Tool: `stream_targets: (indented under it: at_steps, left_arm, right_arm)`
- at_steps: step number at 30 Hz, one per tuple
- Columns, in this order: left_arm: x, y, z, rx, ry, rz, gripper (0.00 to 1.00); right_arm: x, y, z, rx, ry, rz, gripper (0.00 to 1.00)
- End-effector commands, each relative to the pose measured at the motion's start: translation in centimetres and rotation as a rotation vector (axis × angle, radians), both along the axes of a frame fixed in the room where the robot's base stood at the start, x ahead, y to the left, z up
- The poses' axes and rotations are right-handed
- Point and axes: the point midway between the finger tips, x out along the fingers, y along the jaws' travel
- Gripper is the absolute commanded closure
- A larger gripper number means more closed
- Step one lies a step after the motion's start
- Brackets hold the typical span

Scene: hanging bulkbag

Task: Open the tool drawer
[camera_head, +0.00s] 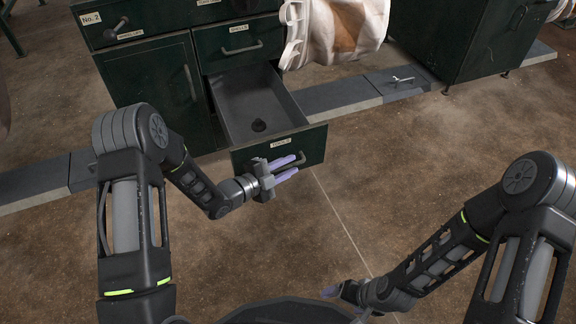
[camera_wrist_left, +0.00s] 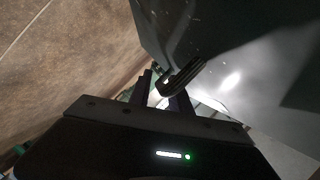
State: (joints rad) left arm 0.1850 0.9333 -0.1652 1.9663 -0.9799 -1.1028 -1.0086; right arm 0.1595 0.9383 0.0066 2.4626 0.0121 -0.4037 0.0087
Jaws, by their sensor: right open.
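The tool drawer (camera_head: 261,99) is a dark green drawer with a grey inside. In the left wrist view, the dark handle (camera_wrist_left: 186,77) shows at the fingers (camera_wrist_left: 160,92). My right gripper (camera_head: 344,301) is open, low in the picture, away from the drawer.
The green cabinet (camera_head: 150,75) has another labelled drawer (camera_head: 240,45) above, shut, and a door at left. A whitish bag (camera_head: 340,30) hangs right of it. A grey low beam (camera_head: 335,94) runs along the floor. Brown floor is clear at right.

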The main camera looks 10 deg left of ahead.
Motion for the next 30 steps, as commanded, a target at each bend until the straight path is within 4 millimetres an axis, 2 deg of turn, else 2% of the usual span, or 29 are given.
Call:
stream_targets:
  at_steps: [3,14,24,30]
  left_arm:
    - [0.0,0.0,0.0,0.000,0.000,-0.001,0.67]
    - [-0.5,0.5,0.3,0.000,0.001,0.001,0.67]
    - [-4.5,3.6,1.5,-0.001,0.002,0.002,0.67]
    - [-5.9,4.7,1.7,-0.001,0.001,0.000,0.67]
  right_arm:
    - [0.0,0.0,0.0,0.000,0.000,0.000,0.15]
    - [0.0,0.0,0.4,0.000,0.001,0.000,0.15]
    - [-0.3,0.0,2.2,0.001,0.008,0.004,0.15]
    - [-0.4,-0.1,2.6,0.002,0.010,0.006,0.15]
